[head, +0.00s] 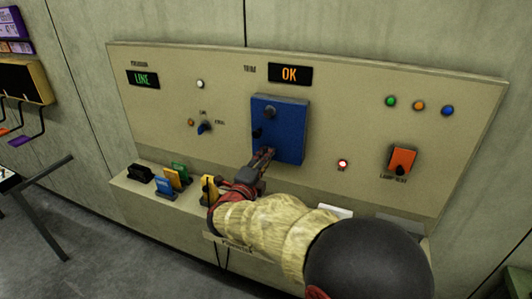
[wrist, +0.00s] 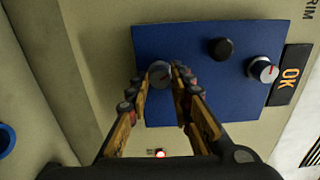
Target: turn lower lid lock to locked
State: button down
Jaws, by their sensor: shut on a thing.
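The blue lid (head: 291,125) sits on the beige wall panel, and it fills the middle of the wrist view (wrist: 185,100). The lower lid lock (wrist: 160,74) is a round grey knob with a small red mark, near the lid's lower edge. My gripper (wrist: 160,76) is shut on it, one finger on each side. In the head view my gripper (head: 266,153) hides this lock. The upper lid lock (wrist: 263,69) is a pale knob with a red mark, and it shows at the lid's top (head: 270,112). A black knob (wrist: 221,48) sits between the locks, off to one side.
An orange OK display (head: 290,74) is above the lid. A lit red lamp (head: 343,163) and an orange switch plate (head: 402,160) are to its right. Below left, a ledge holds several coloured pieces, including a green one (head: 180,172).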

jog(key=n+p, duration=0.9)
jog(key=n, duration=0.2)
jog(key=shift+f+n+p, duration=0.1)
jog(key=shift+n+p, duration=0.2)
jog(key=shift+n, duration=0.1)
dwell(0.3)
jog(key=c, duration=1.6)
grip_release()
jog(key=shift+s, duration=0.1)
jog(key=v, duration=1.2)
